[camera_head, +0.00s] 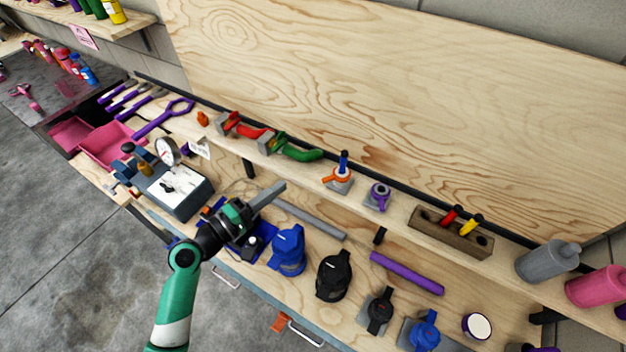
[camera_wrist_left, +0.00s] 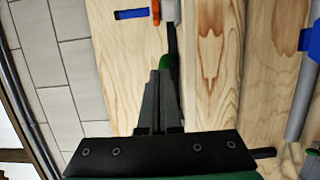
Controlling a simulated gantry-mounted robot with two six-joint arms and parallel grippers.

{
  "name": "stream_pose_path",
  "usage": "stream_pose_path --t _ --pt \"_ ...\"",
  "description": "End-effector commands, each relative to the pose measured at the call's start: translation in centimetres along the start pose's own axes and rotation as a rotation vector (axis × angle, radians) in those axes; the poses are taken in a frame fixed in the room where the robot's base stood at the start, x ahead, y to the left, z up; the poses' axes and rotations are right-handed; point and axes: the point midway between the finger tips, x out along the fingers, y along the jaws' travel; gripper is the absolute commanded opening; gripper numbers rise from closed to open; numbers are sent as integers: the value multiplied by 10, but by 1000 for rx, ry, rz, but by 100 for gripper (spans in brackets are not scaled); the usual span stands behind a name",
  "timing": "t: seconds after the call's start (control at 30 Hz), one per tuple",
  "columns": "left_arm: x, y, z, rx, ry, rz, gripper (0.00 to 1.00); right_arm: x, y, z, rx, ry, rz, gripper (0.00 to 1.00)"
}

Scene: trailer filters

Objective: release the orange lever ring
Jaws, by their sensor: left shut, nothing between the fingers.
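The orange lever ring (camera_head: 336,179) sits on a small grey block on the shelf, with a blue pin (camera_head: 344,158) standing up from it. In the left wrist view, part of the orange ring (camera_wrist_left: 155,12) and the blue pin (camera_wrist_left: 131,14) show at the top edge, beyond the fingertips. My left gripper (camera_head: 280,188) is shut and empty, to the left of the ring and apart from it. Its closed fingers show in the left wrist view (camera_wrist_left: 158,75), pointing toward the top. My right gripper is in neither view.
Green (camera_head: 302,153) and red (camera_head: 252,132) handled valves stand on the shelf left of the ring; a purple lever ring (camera_head: 379,196) stands right of it. A wooden holder (camera_head: 448,235) is further right. Blue (camera_head: 288,251) and black (camera_head: 333,277) parts stand on the bench below.

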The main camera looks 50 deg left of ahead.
Motion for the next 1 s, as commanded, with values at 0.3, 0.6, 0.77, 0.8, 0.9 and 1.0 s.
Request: stream_pose_path --t 0.3,0.6,0.77,0.8,0.9,1.0 --pt "25 1 2 2 -5 1 0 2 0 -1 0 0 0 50" --pt "90 1 1 2 -4 2 0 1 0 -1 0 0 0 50" --pt "95 3 19 1 -4 -2 0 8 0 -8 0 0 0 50" --pt "93 3 24 1 -4 -2 0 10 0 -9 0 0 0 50" --pt "90 2 34 1 -2 -1 0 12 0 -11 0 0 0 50" --pt "87 1 38 1 0 -1 0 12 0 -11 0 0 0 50"
